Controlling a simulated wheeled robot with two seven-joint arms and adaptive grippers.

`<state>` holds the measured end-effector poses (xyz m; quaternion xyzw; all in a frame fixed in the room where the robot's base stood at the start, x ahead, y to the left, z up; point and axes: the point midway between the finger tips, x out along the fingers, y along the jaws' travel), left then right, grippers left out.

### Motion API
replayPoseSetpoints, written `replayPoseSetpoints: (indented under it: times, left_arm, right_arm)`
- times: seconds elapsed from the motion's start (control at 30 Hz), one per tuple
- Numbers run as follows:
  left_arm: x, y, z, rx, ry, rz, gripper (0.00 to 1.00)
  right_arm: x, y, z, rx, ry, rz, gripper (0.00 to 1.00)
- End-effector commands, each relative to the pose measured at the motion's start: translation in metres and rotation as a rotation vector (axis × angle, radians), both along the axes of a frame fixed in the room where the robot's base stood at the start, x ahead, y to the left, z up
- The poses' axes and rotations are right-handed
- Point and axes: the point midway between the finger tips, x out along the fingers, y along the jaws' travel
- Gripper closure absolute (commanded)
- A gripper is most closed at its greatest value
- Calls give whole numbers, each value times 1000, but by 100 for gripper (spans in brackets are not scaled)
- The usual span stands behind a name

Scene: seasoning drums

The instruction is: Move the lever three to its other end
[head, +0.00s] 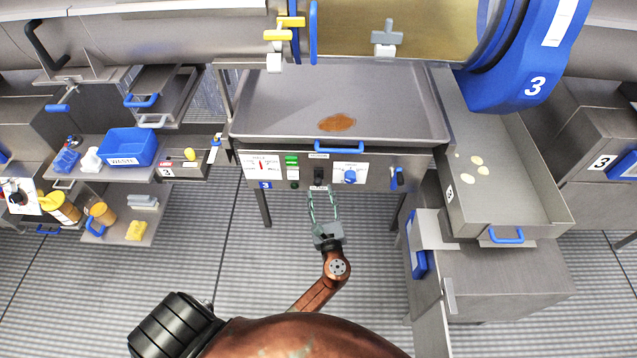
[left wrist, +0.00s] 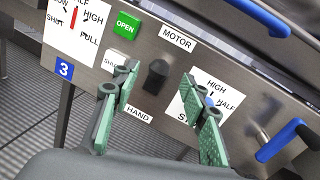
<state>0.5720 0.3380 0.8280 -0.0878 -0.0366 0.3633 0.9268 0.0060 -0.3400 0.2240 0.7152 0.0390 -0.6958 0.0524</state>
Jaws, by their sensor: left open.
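A steel control panel (head: 221,158) marked with a blue 3 label (left wrist: 64,69) is on the front of the middle station. A short black lever (left wrist: 157,74) sits on it between the MOTOR label (left wrist: 177,38) above and the HAND label (left wrist: 138,113) below; it is small in the head view (head: 319,175). Which way it tilts is hard to tell. My left gripper (head: 322,193) is open in front of the panel. In the left wrist view its green-padded fingers (left wrist: 161,82) spread to either side of the black lever, with no clear contact. My right gripper is not in view.
A blue drawer handle (head: 339,147) juts above. Open floor lies below the panel.

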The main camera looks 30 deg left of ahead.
Motion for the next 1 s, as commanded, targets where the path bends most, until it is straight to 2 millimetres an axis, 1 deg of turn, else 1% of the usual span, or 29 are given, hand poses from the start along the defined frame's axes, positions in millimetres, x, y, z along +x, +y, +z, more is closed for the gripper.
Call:
replayPoseSetpoints:
  times: [0.1, 0.33, 0.5, 0.73, 1.0]
  left_arm:
    - [16, 14, -1, 1, -1, -1, 60]
    - [38, 34, -1, -2, 1, -1, 60]
    - [43, 40, -2, -3, 2, -1, 60]
    - [43, 40, -2, -4, 2, -1, 60]
    - [43, 40, -2, -4, 2, -1, 78]
  right_arm:
    - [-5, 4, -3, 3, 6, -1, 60]
    - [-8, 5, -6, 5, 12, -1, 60]
    - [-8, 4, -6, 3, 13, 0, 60]
    - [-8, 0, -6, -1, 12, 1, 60]
    - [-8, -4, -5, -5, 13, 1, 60]
